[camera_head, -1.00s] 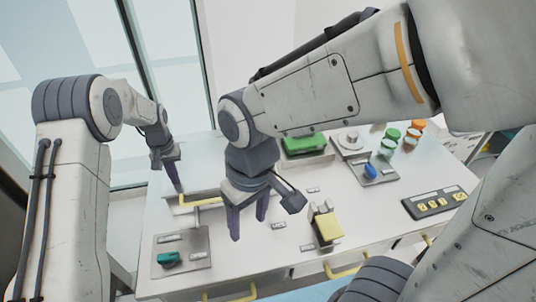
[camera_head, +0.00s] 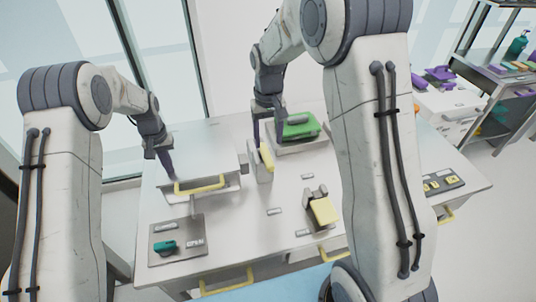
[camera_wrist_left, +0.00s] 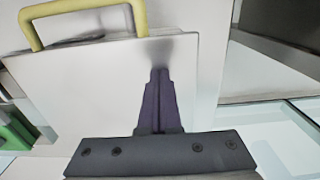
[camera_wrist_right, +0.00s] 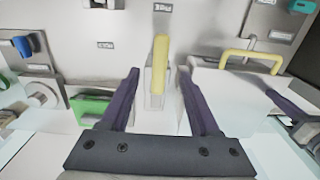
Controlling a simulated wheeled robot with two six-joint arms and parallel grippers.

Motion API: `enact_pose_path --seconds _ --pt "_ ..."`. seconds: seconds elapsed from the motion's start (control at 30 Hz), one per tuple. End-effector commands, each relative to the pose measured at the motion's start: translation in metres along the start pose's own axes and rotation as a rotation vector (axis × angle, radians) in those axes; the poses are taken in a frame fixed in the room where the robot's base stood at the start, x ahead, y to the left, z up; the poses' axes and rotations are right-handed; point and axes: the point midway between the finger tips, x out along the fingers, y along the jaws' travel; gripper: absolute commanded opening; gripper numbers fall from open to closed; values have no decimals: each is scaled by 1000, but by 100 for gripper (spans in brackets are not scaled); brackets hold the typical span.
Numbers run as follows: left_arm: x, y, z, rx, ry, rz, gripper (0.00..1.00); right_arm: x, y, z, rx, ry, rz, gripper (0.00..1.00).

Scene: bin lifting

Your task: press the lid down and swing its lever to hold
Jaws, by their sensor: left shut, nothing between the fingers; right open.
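The pale lid (camera_head: 222,184) with a yellow bar handle (camera_head: 200,185) is at the left of the white worktop. My left gripper (camera_head: 170,174) is shut and empty, its fingertips down at the lid's left part. In the left wrist view the fingers (camera_wrist_left: 157,75) meet the flat lid (camera_wrist_left: 85,85) beside the handle; whether the lid is fully down I cannot tell. A yellow lever (camera_head: 266,157) stands upright on a grey block right of the lid. My right gripper (camera_head: 268,135) is open just above it. In the right wrist view the lever (camera_wrist_right: 160,62) lies between the spread fingers.
A yellow-topped clamp (camera_head: 323,210) is nearer the front, and a panel with a teal knob (camera_head: 165,246) is front left. The worktop's front middle is clear.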

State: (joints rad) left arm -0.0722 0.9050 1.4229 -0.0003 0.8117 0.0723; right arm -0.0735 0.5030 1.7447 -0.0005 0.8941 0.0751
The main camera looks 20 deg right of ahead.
Motion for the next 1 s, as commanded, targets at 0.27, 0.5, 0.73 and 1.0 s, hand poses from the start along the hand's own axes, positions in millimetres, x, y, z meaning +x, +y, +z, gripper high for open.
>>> enact_pose_path --seconds 0.27,0.5,0.73,1.0 --pt "6 0 3 0 -10 0 0 53 0 1 -1 -4 0 62" --pt "6 0 3 0 -10 0 0 70 -1 0 -1 -1 0 62" --pt "6 0 3 0 -10 0 0 71 -1 0 -1 0 0 62" --pt "6 0 3 0 -11 0 0 70 -1 0 -1 0 0 0"
